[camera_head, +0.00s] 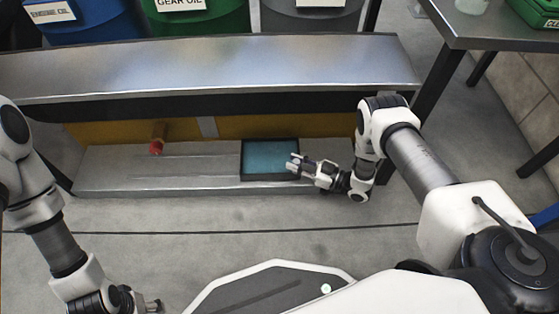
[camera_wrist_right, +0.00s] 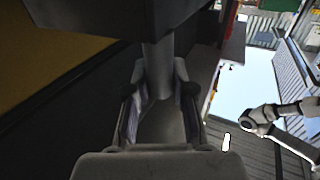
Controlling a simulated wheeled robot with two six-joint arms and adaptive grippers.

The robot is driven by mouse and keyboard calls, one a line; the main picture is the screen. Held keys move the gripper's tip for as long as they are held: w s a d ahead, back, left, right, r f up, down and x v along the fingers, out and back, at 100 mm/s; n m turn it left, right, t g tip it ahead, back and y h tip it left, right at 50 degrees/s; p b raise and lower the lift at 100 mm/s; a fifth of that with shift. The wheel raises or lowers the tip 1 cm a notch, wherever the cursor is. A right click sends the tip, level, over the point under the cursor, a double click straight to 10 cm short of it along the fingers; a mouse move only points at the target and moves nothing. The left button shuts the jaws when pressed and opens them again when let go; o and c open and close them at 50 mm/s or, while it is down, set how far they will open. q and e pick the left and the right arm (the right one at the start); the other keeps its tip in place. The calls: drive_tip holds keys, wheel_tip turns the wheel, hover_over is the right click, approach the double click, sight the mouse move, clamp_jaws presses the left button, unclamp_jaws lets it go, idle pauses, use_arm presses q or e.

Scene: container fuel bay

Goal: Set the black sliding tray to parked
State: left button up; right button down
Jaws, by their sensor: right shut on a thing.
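The black sliding tray (camera_head: 270,178) has a dark rim and a teal inside. It sits on the low grey shelf, right of the shelf's middle in the head view. My right gripper (camera_head: 292,162) is at the tray's right side. In the right wrist view the right gripper (camera_wrist_right: 159,105) is shut on a grey upright post (camera_wrist_right: 158,65) under a dark block; the post looks like the tray's handle. My left gripper (camera_head: 152,305) is low at the bottom left, away from the tray, and its finger opening is too small to tell.
A metal bench top (camera_head: 210,70) overhangs the shelf (camera_head: 110,180) from behind. A red-ended orange cylinder (camera_head: 157,140) stands on the shelf left of the tray, with bare shelf between. A table (camera_head: 490,28) stands at the right. Drums (camera_head: 205,22) stand behind.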

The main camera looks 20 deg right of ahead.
drive_tip(key=shift+s+d, duration=0.3)
drive_tip(key=shift+d, duration=0.65)
drive_tip(key=c, duration=1)
unclamp_jaws()
drive_tip(key=shift+d, duration=0.15)
drive_tip(key=shift+o, duration=0.2)
drive_tip(key=shift+s, duration=0.15)
drive_tip(key=v, duration=1.2)
